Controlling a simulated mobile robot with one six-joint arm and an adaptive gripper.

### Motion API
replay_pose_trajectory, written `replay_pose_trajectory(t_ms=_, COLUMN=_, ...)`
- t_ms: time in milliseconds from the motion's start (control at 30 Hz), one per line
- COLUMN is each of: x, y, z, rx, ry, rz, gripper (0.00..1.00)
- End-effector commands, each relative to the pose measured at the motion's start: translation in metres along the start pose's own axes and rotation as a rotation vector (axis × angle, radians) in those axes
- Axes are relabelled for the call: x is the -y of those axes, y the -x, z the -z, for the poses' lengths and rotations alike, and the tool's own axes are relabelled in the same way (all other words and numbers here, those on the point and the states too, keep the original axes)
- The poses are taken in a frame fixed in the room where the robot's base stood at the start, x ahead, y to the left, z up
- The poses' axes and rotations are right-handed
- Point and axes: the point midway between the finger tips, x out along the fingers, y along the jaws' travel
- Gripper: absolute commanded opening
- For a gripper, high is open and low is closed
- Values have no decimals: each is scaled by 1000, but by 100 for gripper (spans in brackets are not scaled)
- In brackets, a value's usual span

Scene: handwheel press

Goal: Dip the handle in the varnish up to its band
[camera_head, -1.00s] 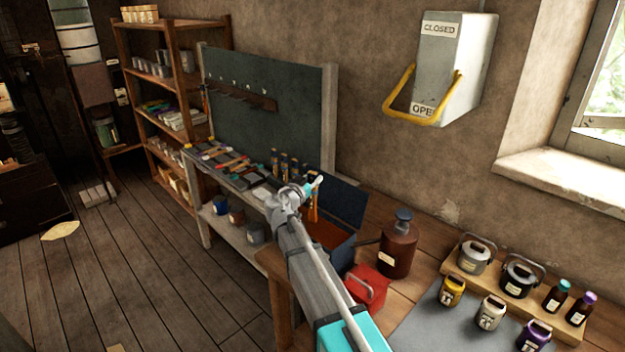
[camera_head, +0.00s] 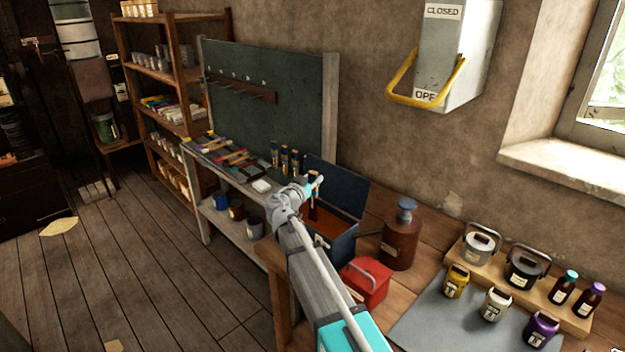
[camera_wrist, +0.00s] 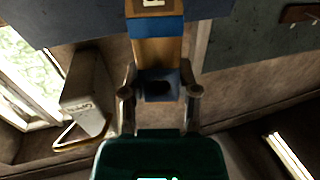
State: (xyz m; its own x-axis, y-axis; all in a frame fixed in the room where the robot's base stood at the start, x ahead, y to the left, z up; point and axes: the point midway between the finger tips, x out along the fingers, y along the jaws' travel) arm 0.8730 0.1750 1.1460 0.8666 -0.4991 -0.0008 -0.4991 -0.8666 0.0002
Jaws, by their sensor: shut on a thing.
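My gripper (camera_head: 315,182) is shut on the handle (camera_head: 313,208), which hangs down from it over an open blue box. In the wrist view the fingers grip its dark blue end, and the tan handle (camera_wrist: 157,52) runs away from them to a blue band (camera_wrist: 155,27) with a pale label beyond. The blue box (camera_head: 343,252) has its lid raised and an orange-brown inside; I cannot tell if this is the varnish. Whether the handle's far end touches anything inside is not clear.
A red tin (camera_head: 367,282) and a brown can (camera_head: 401,243) stand right of the box. Several small jars and bottles stand on the bench at right. Several similar handles (camera_head: 284,160) stand behind the gripper. A wall lever box (camera_head: 445,50) hangs above.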

Motion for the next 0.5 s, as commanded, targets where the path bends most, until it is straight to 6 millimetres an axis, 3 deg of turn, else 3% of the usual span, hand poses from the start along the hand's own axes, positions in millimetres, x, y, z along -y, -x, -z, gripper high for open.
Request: replay_pose_trajectory(t_ms=500, x=-1, y=-1, z=-24, rx=0, ry=0, rz=-1, gripper=0)
